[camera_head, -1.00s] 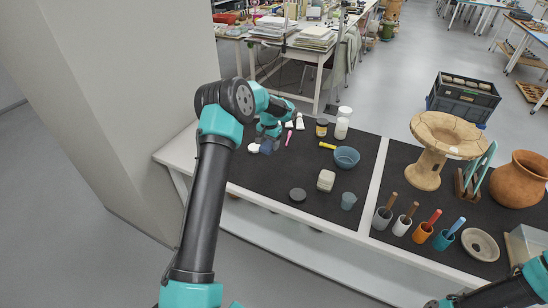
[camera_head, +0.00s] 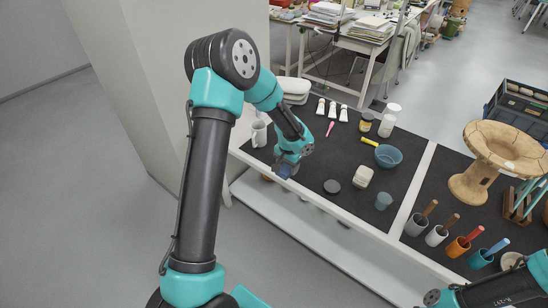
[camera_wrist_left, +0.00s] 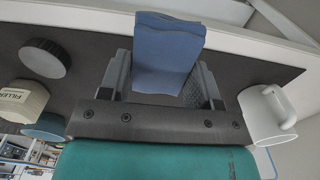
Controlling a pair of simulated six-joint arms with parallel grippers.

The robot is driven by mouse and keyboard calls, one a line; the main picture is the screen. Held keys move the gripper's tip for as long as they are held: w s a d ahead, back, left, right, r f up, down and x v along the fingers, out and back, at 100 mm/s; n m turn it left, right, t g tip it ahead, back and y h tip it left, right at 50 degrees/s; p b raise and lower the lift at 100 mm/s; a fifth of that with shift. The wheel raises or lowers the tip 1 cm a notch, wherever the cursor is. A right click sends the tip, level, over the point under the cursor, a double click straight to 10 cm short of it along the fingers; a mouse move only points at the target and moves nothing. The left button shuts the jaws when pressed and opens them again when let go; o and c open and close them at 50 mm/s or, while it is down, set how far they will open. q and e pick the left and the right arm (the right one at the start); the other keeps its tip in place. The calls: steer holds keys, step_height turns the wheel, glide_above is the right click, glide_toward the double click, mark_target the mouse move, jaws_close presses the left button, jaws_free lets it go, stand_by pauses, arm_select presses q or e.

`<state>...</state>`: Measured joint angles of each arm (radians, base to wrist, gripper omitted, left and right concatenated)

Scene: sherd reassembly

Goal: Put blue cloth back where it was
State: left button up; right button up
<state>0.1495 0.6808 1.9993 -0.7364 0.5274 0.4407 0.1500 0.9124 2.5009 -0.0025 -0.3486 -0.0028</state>
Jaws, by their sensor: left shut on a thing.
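The blue cloth (camera_wrist_left: 167,50) is a folded pad between the two fingers of my left gripper in the left wrist view. My left gripper (camera_head: 287,168) is shut on it, near the front edge of the dark mat on the left part of the table. In the head view the cloth (camera_head: 283,171) shows only as a small blue patch below the gripper. I cannot tell whether the cloth touches the mat. My right arm shows at the lower right of the head view, but its gripper's fingers are out of view.
A white mug (camera_wrist_left: 266,115) stands close beside the left gripper. Bare mat (camera_head: 330,160) lies between the gripper and the lid.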

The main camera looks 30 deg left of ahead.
arm_select(q)
steer(key=shift+s+d, duration=0.15)
steer(key=shift+s, duration=0.55)
steer(key=shift+s+d, duration=0.15)
steer(key=shift+s, duration=0.5)
steer(key=shift+w, duration=0.1)
steer(key=w+a, duration=0.2)
steer(key=w, duration=0.2)
steer(key=w+a+f, duration=0.1)
steer(key=w+a, duration=0.2)
steer(key=w, duration=0.1)
steer(key=w+a, duration=0.3)
steer(key=w, duration=0.2)
steer(key=shift+a+f, duration=0.1)
steer(key=shift+f, duration=0.15)
steer(key=shift+w+a, duration=0.15)
steer(key=shift+w, duration=0.05)
steer(key=shift+f, duration=1.8)
steer(key=shift+f, duration=0.1)
